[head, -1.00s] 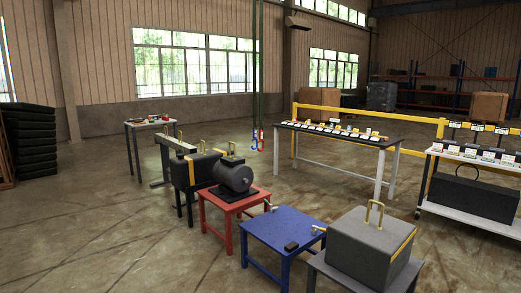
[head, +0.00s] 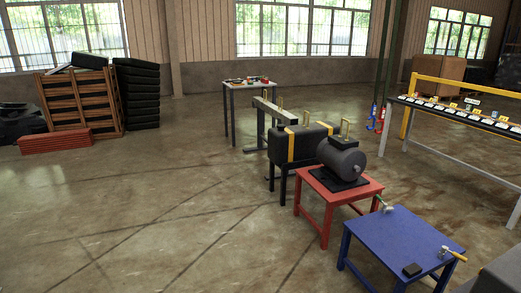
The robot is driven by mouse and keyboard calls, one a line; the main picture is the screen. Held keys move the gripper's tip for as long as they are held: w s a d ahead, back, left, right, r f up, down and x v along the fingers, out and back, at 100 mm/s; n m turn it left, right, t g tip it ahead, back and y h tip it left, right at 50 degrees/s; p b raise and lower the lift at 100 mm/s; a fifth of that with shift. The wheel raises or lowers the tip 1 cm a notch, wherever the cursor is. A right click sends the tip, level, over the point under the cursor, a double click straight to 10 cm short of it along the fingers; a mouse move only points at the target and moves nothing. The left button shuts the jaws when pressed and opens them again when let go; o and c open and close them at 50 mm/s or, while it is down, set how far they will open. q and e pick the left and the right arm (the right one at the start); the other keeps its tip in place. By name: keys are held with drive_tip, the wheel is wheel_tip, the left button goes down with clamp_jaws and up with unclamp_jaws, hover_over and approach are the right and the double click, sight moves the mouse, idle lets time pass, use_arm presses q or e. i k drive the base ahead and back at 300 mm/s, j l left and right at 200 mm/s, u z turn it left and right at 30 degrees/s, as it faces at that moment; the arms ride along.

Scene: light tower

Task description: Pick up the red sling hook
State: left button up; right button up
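A small red item (head: 381,118), which looks like the red sling hook, hangs at the lower end of a tall green line on the right side of the head view. A similar blue item (head: 371,117) hangs just to its left. Both are small and far off, so their exact shape is hard to tell. They hang above the floor between the small back table and the long table. Neither of my grippers is in view.
A red table (head: 319,190) holds a dark motor-like block (head: 340,159). A blue table (head: 388,236) stands in front right. A long table (head: 452,111) and yellow rail (head: 470,87) stand at right. Wooden crates (head: 78,102) stand at left. The left-centre floor is open.

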sight(382, 111)
drive_tip(key=i+u, duration=0.1)
drive_tip(key=i, duration=1.05)
drive_tip(key=i+l+u, duration=0.1)
drive_tip(key=i, duration=1.05)
